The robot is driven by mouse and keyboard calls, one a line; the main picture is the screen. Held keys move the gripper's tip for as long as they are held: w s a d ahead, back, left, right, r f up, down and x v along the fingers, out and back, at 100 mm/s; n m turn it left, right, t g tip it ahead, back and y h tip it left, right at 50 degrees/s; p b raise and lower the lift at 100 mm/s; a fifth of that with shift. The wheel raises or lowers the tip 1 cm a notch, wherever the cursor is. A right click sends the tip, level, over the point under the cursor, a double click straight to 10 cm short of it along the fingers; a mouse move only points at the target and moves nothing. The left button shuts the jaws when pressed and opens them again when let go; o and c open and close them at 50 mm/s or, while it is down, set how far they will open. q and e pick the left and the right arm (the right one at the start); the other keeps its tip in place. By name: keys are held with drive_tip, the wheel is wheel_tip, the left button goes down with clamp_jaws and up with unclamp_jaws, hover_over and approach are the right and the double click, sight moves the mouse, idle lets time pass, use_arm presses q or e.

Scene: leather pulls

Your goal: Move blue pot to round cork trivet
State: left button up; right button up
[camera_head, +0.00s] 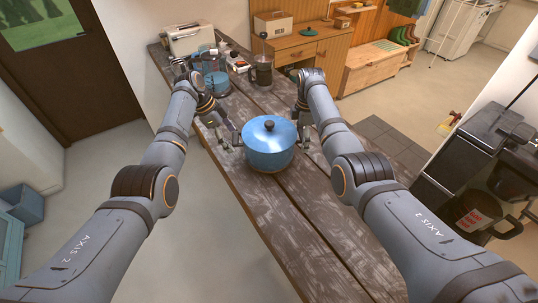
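The blue pot (265,155), with a blue lid and dark knob, is upright over the middle of the wooden table; I cannot tell whether it rests on the boards or is held slightly above them. My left gripper (236,138) is at the pot's left side and my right gripper (303,136) is at its right side, both around handle height. The fingers are small and partly hidden, so their grip on the handles is unclear. I see no round cork trivet in this view.
At the table's far end stand a cream toaster (192,38), a bluish clear vessel (216,80) and a dark French press (262,74). The near table boards (305,225) are clear. A black cabinet (455,165) stands to the right, apart from the table.

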drive_tip(key=shift+s, duration=0.1)
drive_tip(key=shift+w, duration=0.2)
drive_tip(key=shift+s, duration=0.15)
use_arm(q)
drive_tip(key=v, duration=1.2)
use_arm(e)
wheel_tip(320, 180, up, 12)
drive_tip(key=shift+f, duration=0.1)
